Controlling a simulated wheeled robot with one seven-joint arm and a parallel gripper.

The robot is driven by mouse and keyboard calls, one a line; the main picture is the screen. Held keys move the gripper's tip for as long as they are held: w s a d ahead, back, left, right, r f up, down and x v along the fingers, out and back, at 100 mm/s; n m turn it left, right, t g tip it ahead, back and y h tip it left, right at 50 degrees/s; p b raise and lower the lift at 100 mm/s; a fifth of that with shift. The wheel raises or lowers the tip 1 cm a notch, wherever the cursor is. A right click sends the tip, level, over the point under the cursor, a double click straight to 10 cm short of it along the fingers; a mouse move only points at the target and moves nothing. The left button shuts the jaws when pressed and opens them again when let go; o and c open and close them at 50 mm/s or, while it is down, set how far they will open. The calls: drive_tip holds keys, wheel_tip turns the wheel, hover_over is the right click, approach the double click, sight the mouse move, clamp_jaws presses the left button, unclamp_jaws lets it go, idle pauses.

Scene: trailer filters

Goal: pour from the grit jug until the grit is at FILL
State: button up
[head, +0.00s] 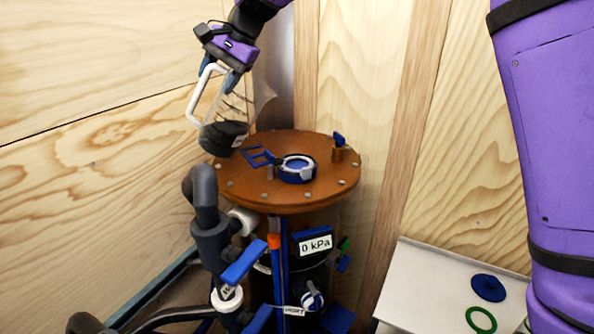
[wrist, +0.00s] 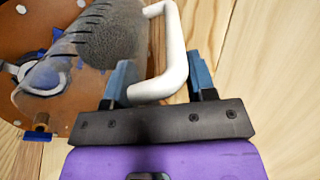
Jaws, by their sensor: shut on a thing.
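The clear grit jug (head: 240,105) hangs above the left rim of the brown vessel top, slightly tilted. Dark grit (head: 222,136) lies in its lower end, and its clear lip points right. My gripper (head: 212,70) is shut on the jug's white handle (head: 194,104). In the wrist view the handle (wrist: 174,45) passes between my fingers (wrist: 160,82), with grey grit (wrist: 108,35) behind the jug's marked wall. The round port (head: 297,168) with a blue and silver clamp sits on the vessel top, right of and below the jug. I cannot make out a FILL mark.
The brown round lid (head: 325,190) carries bolts, a blue wire-like piece (head: 257,156) and a brass fitting (head: 339,153). Below are a 0 kPa gauge (head: 315,244) and dark pipework (head: 208,235).

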drive_tip(key=shift+a+h, duration=0.4)
drive_tip(key=shift+a, duration=0.1)
drive_tip(key=shift+w+a+r+h+b, duration=0.1)
drive_tip(key=shift+a+r+h+b, duration=0.3)
drive_tip(key=shift+a+h, duration=0.7)
drive_tip(key=shift+a, duration=0.15)
drive_tip(key=a+r+h, duration=0.1)
drive_tip(key=a+r+h+b, duration=0.1)
drive_tip(key=h, duration=0.1)
drive_tip(key=shift+w+a+r+h, duration=0.15)
drive_tip(key=shift+a+h, duration=0.05)
drive_tip(key=shift+h, duration=0.1)
